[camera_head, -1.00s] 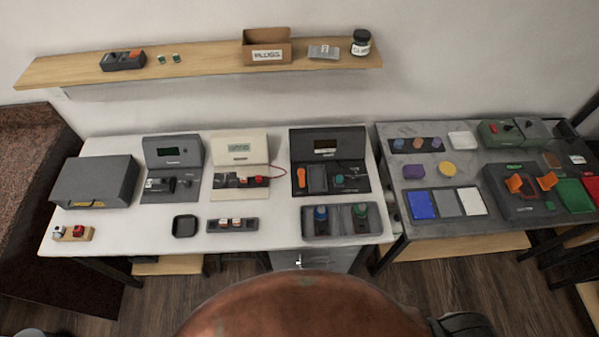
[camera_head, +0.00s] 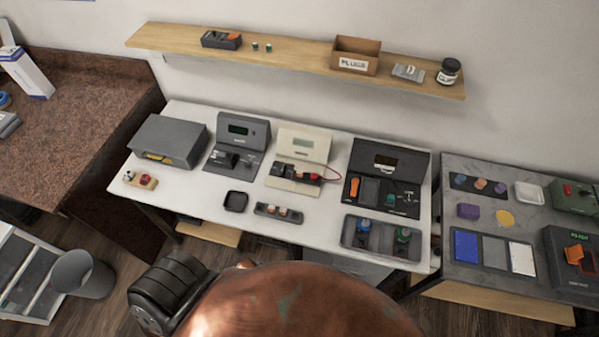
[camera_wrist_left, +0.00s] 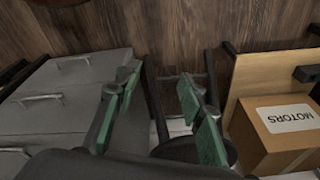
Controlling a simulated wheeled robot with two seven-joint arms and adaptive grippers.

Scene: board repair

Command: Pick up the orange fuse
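I cannot make out for certain which piece is the orange fuse. A dark tray (camera_head: 279,213) at the front of the white table holds small orange-and-white pieces (camera_head: 282,211). A dark strip on the grey table holds a small orange-tan piece (camera_head: 480,183) between two others. My left gripper (camera_wrist_left: 160,88) shows in the left wrist view with its green-padded fingers spread apart and nothing between them. It is away from these pieces, facing drawers and the floor. My right gripper is in neither view.
The white table (camera_head: 205,200) carries several instruments and a black dish (camera_head: 236,201). The grey table (camera_head: 455,260) stands right of it. A wooden shelf (camera_head: 300,62) hangs above. A bin (camera_head: 82,274) stands on the floor at left. A motors box (camera_wrist_left: 275,130) shows in the wrist view.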

